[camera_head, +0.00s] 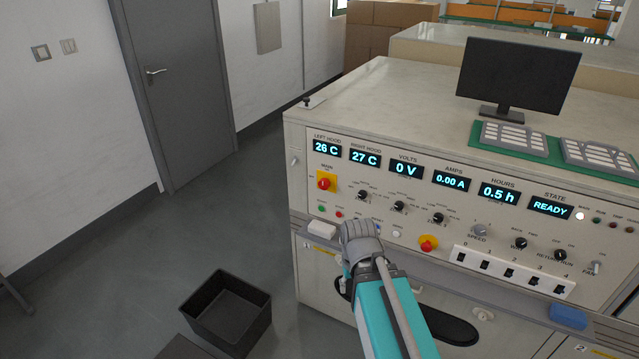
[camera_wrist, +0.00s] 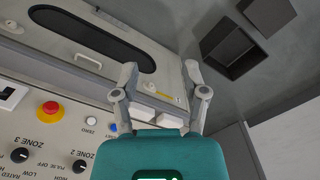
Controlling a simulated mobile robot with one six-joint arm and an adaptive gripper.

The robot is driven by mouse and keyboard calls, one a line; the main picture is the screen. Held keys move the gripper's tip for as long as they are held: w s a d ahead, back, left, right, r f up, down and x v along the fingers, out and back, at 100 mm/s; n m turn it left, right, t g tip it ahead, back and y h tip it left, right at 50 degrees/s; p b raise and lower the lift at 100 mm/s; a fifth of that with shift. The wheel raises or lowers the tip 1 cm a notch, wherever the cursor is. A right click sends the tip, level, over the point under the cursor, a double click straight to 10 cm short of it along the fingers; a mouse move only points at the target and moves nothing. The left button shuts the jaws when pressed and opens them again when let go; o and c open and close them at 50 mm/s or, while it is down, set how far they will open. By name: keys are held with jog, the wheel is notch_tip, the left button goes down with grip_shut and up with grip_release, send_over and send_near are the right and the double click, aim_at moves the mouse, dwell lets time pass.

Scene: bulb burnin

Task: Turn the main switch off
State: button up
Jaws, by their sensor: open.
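The main switch (camera_head: 325,183) is a red knob on a yellow plate at the left end of the cabinet's control panel, under the "MAIN" label. I cannot make out which position it is turned to. My gripper (camera_head: 360,230) is in front of the panel's lower left part, below and to the right of the main switch and apart from it. In the wrist view, the two fingers of my gripper (camera_wrist: 161,72) are spread with nothing between them. I do not see the main switch in the wrist view.
Lit displays (camera_head: 406,168) run above several knobs. A red emergency button on yellow (camera_head: 428,243) sits right of my gripper; it also shows in the wrist view (camera_wrist: 49,109). A ledge with a white block (camera_head: 322,229) juts out below. A black bin (camera_head: 228,308) stands on the floor.

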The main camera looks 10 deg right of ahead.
jog(key=o, duration=0.3)
jog(key=shift+o, duration=1.1)
jog(key=shift+w+d+f, duration=0.1)
jog(key=shift+w, duration=0.1)
jog(key=w+d+f+m+t+h+b, duration=0.1)
jog(key=w+m+h+b, duration=0.1)
jog(key=w, duration=0.3)
jog(key=w+d+f+m+t+h+b, duration=0.1)
jog(key=w+f+h+b, duration=0.1)
jog(key=w+b, duration=0.2)
jog(key=shift+w+f+m+t+h, duration=0.25)
jog(key=shift+w+m+t+h, duration=0.15)
jog(key=shift+w, duration=0.4)
jog(key=w+a+r+m+t+h+b, duration=0.25)
jog(key=w+t+h+b, duration=0.45)
jog(key=w, duration=0.9)
jog(key=w+a+r+t+y+b, duration=0.1)
jog(key=w+a+r+t+b, duration=0.1)
jog(key=w+a+t+b, duration=0.2)
jog(key=w+a+m, duration=0.1)
jog(key=w+a, duration=0.2)
jog(key=a, duration=0.1)
jog(key=shift+w+a+r+t+b, duration=0.2)
jog(key=shift+a+t+b, duration=0.1)
jog(key=shift+t, duration=0.1)
